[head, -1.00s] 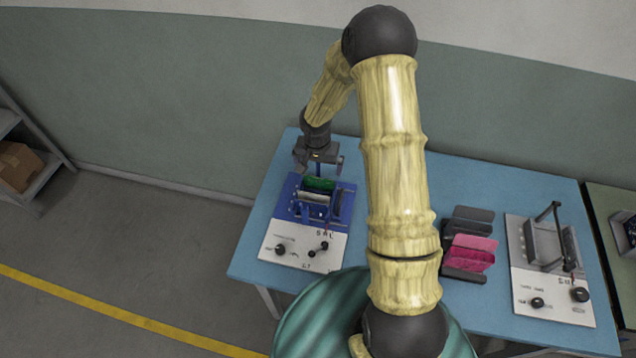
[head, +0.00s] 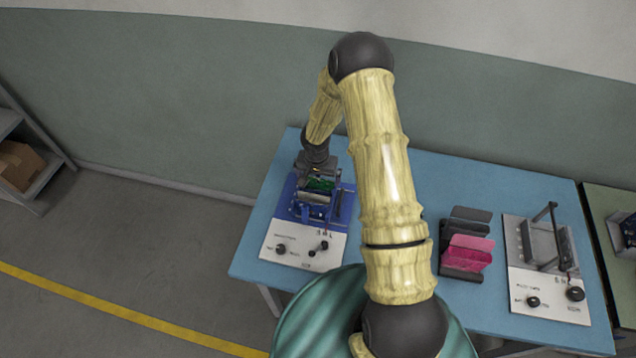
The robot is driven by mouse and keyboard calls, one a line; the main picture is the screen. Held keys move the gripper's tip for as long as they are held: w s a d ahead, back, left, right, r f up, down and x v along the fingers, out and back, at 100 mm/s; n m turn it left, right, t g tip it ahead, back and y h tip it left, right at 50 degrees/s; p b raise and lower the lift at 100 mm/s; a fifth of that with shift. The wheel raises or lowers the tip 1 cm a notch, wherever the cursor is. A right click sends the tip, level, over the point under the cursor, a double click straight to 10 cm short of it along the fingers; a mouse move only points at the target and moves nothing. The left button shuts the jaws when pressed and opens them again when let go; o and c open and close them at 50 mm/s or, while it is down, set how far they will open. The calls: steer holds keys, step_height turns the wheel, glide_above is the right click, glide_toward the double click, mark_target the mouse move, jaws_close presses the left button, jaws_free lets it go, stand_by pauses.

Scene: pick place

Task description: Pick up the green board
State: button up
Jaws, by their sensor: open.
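The green board (head: 320,185) sits in the blue fixture (head: 345,206) on the left part of the table, and only a small green patch of it shows. My gripper (head: 319,180) is open, directly over the board, with its fingers down around the board's sides. The gripper body hides the board's upper part. I cannot tell whether the fingers touch the board.
The fixture has a white front panel (head: 300,246) with black knobs. A dark rack with pink boards (head: 468,252) stands right of my arm. A second fixture with a lever (head: 545,245) stands at the table's right end. The blue table (head: 420,170) is clear at the back.

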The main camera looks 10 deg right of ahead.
stand_by(0.5)
steer(key=c, duration=0.7)
step_height(320, 180, up, 10)
steer(key=b, duration=0.1)
stand_by(0.7)
